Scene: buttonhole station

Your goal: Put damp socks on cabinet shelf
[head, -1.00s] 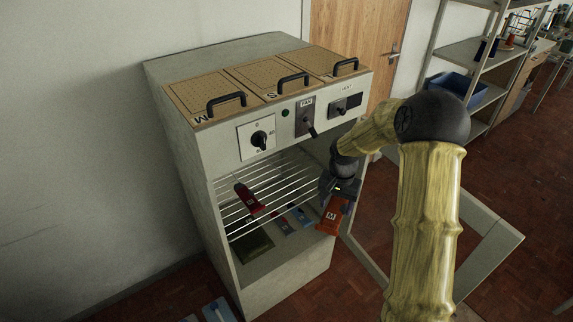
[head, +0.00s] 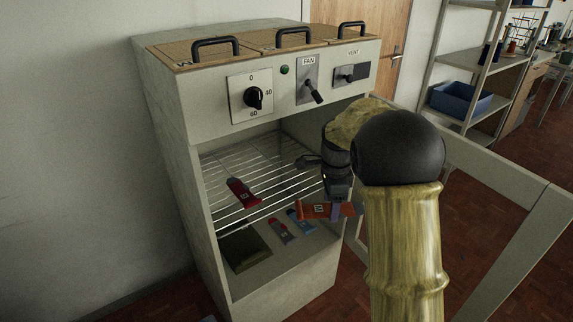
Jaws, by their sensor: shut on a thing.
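The cabinet (head: 160,120) stands open at the front. Its wire shelf (head: 235,170) crosses the inside and bears a dark red sock (head: 241,192) near the front. My gripper (head: 338,203) is shut on an orange-red sock (head: 312,211) with a pale letter tag, held at the right side of the opening, about level with the shelf's front edge or a little below. On the cabinet floor below lie a dark red and grey sock (head: 282,231) and a blue sock (head: 301,222). My arm hides the right part of the shelf.
A dark flat tray or mat (head: 245,249) lies on the cabinet floor at the left. The open door frame (head: 490,165) stands out to the right. Knobs and a FAN switch (head: 309,80) line the front panel. A rack with a blue bin (head: 460,100) stands behind right.

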